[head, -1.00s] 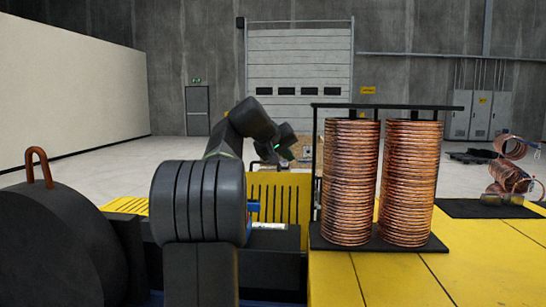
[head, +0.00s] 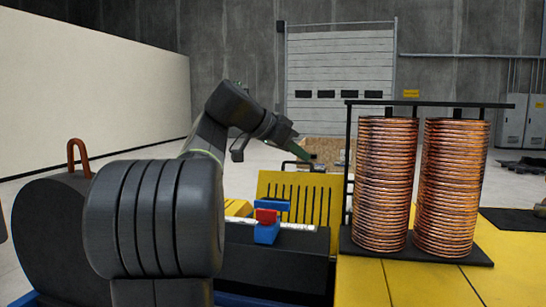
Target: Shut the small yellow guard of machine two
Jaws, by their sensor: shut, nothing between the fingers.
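A yellow slotted guard (head: 300,179) stands raised and upright at the back of a dark machine body (head: 285,255), in the middle of the head view. My gripper (head: 311,156) is shut and empty, at the end of my arm just above the guard's top edge, by the handle. It is small and dark here, and I cannot tell whether it touches the handle. No label shows which machine this is.
A red and blue part (head: 267,232) sits on the machine. Another yellow piece (head: 237,208) shows beside my arm. A black drum (head: 50,240) is at left.

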